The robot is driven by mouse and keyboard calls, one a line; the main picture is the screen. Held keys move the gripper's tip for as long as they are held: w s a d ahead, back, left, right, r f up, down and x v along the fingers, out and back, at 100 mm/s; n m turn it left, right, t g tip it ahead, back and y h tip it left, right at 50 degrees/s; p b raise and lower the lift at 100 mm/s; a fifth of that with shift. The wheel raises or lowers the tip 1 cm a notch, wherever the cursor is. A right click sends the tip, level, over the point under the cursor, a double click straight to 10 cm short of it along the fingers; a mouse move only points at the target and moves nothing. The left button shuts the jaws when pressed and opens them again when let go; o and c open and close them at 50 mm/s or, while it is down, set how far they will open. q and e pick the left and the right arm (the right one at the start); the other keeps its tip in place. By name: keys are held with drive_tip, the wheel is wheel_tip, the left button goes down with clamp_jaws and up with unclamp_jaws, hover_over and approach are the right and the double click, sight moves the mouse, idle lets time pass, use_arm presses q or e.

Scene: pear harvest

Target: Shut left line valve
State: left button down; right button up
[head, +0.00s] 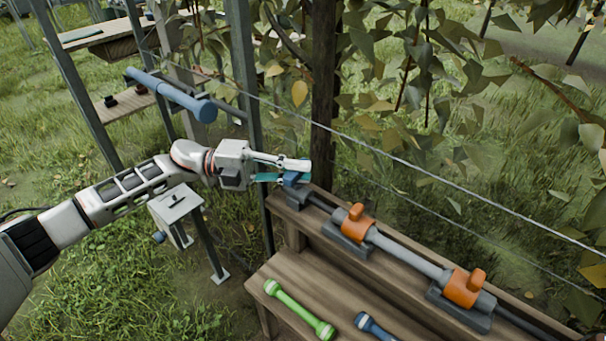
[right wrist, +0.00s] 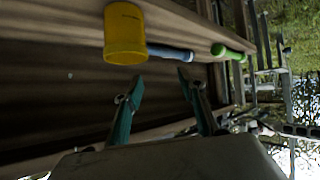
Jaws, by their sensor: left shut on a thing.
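A dark grey pipe line runs along the raised back ledge of the wooden bench in the head view. At its left end is a blue piece (head: 293,180), seemingly a valve handle, partly hidden by my fingers. My left gripper (head: 299,172) is shut on this blue piece. Further right on the line sit two orange-handled valves, one nearer (head: 356,222) and one further along (head: 463,287), both untouched. My right gripper (right wrist: 160,77) shows in the right wrist view with its teal fingers apart and nothing between them.
The wooden bench (head: 272,270) holds a green dumbbell-shaped tool (head: 300,308) and a blue tool (head: 373,327). A yellow cylinder (right wrist: 125,36) stands close ahead of my right fingers. A wooden post (head: 323,90), wires and leafy branches stand behind the line.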

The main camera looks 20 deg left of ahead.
use_arm(q)
drive_tip(key=shift+f+m+g+b, duration=0.45)
drive_tip(key=shift+m+g+b, duration=0.25)
drive_tip(key=shift+g+b, duration=0.45)
drive_tip(key=shift+r+g, duration=0.3)
drive_tip(key=shift+g, duration=0.05)
use_arm(e)
drive_tip(key=shift+w+a+r+m+t+y, duration=0.15)
drive_tip(key=shift+w+a+r, duration=0.1)
drive_tip(key=shift+a, duration=0.2)
drive_tip(key=shift+w+a+r+m+t+y, duration=0.1)
drive_tip(key=shift+a+r+m, duration=0.15)
drive_tip(key=shift+a, duration=0.25)
drive_tip(key=shift+w+a+r+m+t+y, duration=0.1)
drive_tip(key=shift+w+a+r+y, duration=0.15)
drive_tip(key=shift+a, duration=0.2)
use_arm(q)
drive_tip(key=shift+s+d, duration=0.1)
use_arm(e)
drive_tip(key=shift+r, duration=0.1)
use_arm(q)
drive_tip(key=c, duration=2.3)
unclamp_jaws()
drive_tip(key=shift+r, duration=0.1)
drive_tip(key=a, duration=1.2)
drive_tip(key=shift+s, duration=0.15)
